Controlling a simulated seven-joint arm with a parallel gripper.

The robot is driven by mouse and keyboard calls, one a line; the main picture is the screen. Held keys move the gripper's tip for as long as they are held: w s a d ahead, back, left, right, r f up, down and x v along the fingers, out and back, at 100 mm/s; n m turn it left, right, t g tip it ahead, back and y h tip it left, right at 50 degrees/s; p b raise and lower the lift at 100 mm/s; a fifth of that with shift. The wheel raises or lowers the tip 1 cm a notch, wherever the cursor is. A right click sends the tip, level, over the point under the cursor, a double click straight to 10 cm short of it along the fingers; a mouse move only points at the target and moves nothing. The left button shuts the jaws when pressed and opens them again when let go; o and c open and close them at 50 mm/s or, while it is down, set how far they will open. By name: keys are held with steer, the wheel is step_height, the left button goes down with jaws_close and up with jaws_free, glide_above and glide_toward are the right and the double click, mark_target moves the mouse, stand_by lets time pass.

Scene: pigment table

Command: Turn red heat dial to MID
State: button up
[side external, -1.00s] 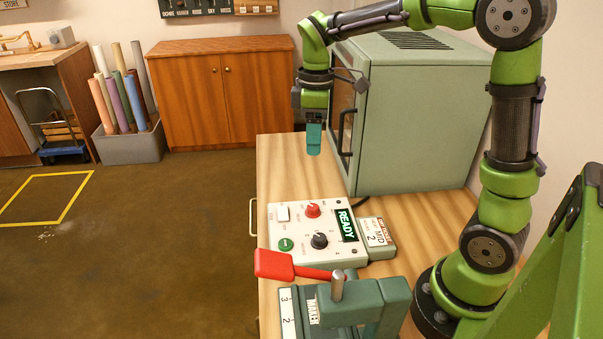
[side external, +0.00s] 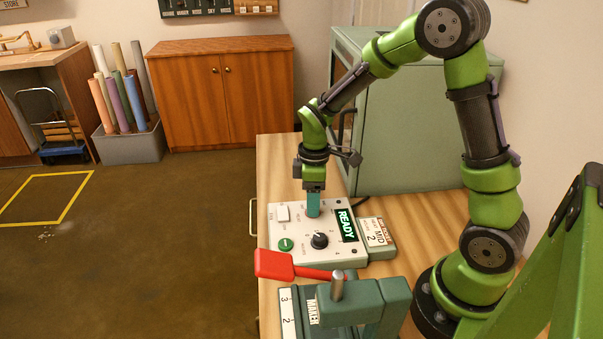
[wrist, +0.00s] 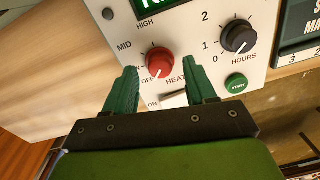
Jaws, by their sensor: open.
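The red heat dial (wrist: 160,62) sits on the white control panel (wrist: 187,38) in the wrist view. Its pale pointer mark seems to face down toward OFF; MID is printed to its upper left and HIGH above. My gripper (wrist: 162,72) is open, with one green finger on each side of the dial's lower part; I cannot tell whether they touch it. In the side view my gripper (side external: 313,214) is pointed down over the panel (side external: 290,247) and hides the red dial.
A black hours dial (wrist: 238,37) and a green start button (wrist: 236,83) are right of the dial. A white switch (wrist: 173,100) lies between the fingers, nearer the palm. A red-handled lever (side external: 275,265) stands in front; a green oven (side external: 415,125) stands behind.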

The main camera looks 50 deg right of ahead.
steer(key=shift+f, duration=0.5)
jaws_close()
